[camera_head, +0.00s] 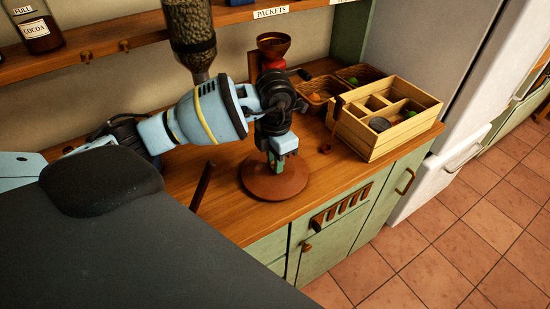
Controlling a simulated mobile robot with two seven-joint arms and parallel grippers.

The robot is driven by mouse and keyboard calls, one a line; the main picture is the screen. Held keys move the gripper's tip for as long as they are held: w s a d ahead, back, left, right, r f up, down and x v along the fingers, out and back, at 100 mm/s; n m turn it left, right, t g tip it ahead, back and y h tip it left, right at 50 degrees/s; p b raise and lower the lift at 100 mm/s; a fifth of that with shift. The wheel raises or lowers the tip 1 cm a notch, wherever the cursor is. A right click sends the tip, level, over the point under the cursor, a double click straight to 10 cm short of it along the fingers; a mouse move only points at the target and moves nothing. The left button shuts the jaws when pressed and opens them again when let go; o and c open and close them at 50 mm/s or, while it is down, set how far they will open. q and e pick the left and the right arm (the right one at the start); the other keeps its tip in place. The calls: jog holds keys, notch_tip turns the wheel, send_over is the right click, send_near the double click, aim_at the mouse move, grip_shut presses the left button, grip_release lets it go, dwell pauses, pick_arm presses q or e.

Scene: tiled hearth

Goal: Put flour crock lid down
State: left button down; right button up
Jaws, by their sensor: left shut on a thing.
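The flour crock lid (262,186) is a round reddish-brown disc in the head view, at the front middle of the wooden counter. My left gripper (277,162) comes down over its middle and is shut on it, seemingly at the centre, where the fingers hide the grip. The lid looks level and is at or just above the counter top; I cannot tell whether it touches. No crock that I can make out shows. My right gripper is not in view.
A compartmented wooden crate (371,145) stands right on the counter (232,225), with baskets (318,91) behind it. A grinder (273,48) stands behind my arm. A dark stick-like thing (202,187) is left of the lid. A shelf (110,40) runs above, with a cocoa jar (38,33).

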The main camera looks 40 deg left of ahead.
pick_arm(q)
jog(key=c, duration=1.7)
grip_release()
jog(key=shift+f, duration=0.15)
jog(key=shift+c, duration=0.2)
jog(key=o, duration=0.4)
jog(key=shift+o, duration=0.2)
notch_tip(320, 180, up, 12)
